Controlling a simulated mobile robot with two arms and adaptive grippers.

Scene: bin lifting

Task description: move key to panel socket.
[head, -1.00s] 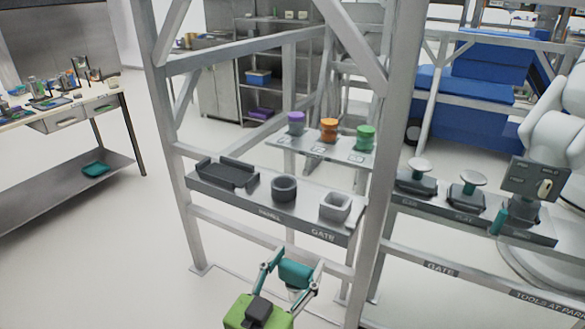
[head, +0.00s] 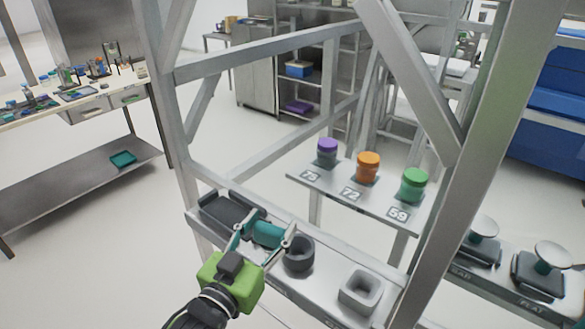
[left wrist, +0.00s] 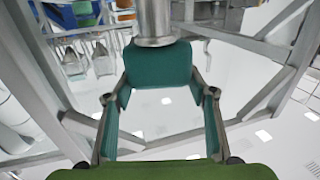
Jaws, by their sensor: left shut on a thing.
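My left gripper (head: 264,236) is shut on the teal key handle (head: 268,232). In the left wrist view the handle (left wrist: 158,65) sits between the two fingers, with a thick metal shaft (left wrist: 155,22) pointing away from the gripper. In the head view the gripper appears in front of the near shelf, between a black tray and a dark round cup; I cannot tell whether the key touches either. I cannot make out a panel socket in the current views. My right gripper is not in view.
The near shelf holds a black tray (head: 228,212), a dark round cup (head: 299,262) and a grey square cup (head: 361,291). Purple (head: 327,152), orange (head: 368,167) and green (head: 413,185) jars stand behind. Frame posts (head: 168,120) flank the shelf. Two scales (head: 540,275) stand at right.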

